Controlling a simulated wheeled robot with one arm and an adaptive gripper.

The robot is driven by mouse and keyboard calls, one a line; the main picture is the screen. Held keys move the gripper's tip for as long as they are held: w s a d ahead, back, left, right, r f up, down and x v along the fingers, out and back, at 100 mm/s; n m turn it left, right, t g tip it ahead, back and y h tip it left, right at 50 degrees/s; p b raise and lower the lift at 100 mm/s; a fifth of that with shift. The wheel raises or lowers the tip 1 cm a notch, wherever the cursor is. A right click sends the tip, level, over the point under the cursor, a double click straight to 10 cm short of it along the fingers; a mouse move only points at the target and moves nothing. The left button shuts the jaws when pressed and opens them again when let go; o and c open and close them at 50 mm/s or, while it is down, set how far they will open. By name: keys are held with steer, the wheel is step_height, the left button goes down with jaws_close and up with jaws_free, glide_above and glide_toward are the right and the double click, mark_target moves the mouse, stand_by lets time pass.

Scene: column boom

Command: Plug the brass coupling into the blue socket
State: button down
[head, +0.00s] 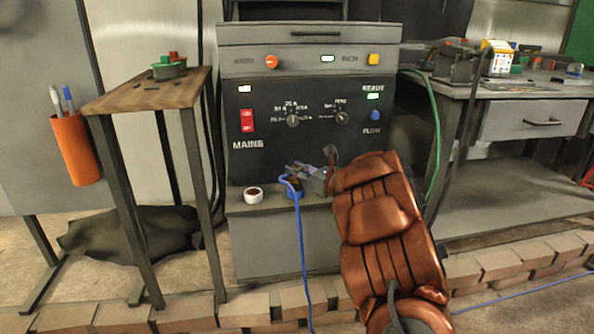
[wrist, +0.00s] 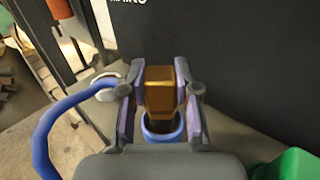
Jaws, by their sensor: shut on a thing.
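The brass coupling (wrist: 159,92) is between the two fingers of my gripper (wrist: 158,76) in the wrist view, and the jaws are shut on it. A blue ring with a dark inside (wrist: 163,134), which looks like the blue socket, shows directly below the coupling in that picture. I cannot tell whether the coupling is inside it or only in front of it. In the head view my gripper (head: 306,174) is low before the machine, just over its ledge. A blue piece (head: 294,189) shows under the fingers there; the coupling is not clear in that view.
A blue hose (head: 302,240) hangs from beside my gripper, looping left in the wrist view (wrist: 45,125). A white ring-shaped thing (head: 253,194) sits on the ledge to the left. The control panel (head: 310,150) rises behind. A small table (head: 150,95) stands left, a workbench (head: 525,90) right.

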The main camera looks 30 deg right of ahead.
steer(key=shift+s+f+b, duration=0.1)
steer(key=shift+f+b, duration=0.3)
steer(key=shift+f, duration=0.1)
steer(key=shift+r, duration=0.3)
steer(key=shift+r, duration=0.1)
stand_by(0.3)
steer(key=shift+f+b, duration=0.9)
steer(key=shift+b, duration=0.35)
steer(key=c, duration=1.1)
jaws_free()
steer(key=shift+c, duration=0.2)
steer(key=b+v, duration=0.3)
steer(key=v, duration=0.8)
steer(key=shift+d, duration=0.1)
